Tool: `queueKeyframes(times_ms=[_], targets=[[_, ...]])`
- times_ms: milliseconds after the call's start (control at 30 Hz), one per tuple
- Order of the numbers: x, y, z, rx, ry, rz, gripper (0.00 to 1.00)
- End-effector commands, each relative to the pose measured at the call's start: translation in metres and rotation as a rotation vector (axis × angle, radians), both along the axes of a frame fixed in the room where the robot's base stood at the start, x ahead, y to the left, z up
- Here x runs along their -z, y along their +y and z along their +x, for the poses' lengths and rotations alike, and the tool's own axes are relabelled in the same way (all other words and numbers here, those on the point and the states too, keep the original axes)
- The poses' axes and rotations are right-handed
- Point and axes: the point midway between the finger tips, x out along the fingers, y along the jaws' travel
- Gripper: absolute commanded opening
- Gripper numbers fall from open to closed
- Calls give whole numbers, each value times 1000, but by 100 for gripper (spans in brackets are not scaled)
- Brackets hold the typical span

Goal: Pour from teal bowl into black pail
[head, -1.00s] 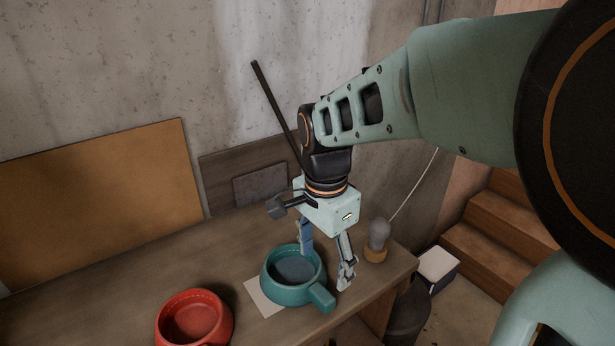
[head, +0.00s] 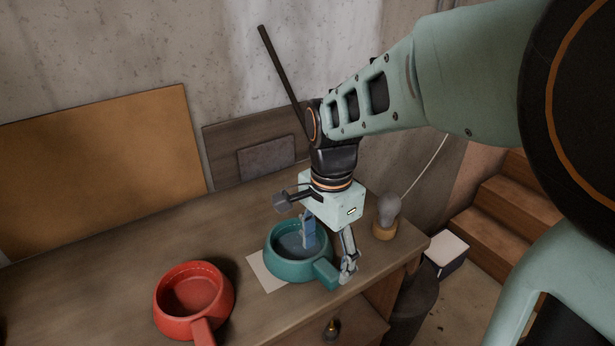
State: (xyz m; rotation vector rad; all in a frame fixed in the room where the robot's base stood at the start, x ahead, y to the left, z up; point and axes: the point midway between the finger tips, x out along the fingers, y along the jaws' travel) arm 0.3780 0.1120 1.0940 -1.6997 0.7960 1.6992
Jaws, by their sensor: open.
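The teal bowl (head: 284,273) stands upright on a pale sheet on the wooden table, with greyish-blue contents inside and its handle toward the front right. My gripper (head: 328,254) is open at the bowl's right side. One finger overlaps the bowl's opening; the other is outside, beside the handle. Whether either finger touches the bowl cannot be told. A dark, rounded container, apparently the black pail (head: 408,308), stands low beyond the table's right end, partly hidden by the table. Its opening is not clearly visible.
A red bowl (head: 170,313) with a handle stands at the front left of the table (head: 90,290). A bulb lamp (head: 387,212) stands close right of my gripper. A white-topped box (head: 446,250) and wooden steps (head: 500,205) are beyond the right edge.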

Motion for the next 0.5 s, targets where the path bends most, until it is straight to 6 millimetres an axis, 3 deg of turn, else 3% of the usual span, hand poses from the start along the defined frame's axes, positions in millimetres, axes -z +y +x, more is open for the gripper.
queueKeyframes(times_ms=[300,500], targets=[[40,-1,2,0,2,-1,68],[49,-1,2,0,0,0,68]])
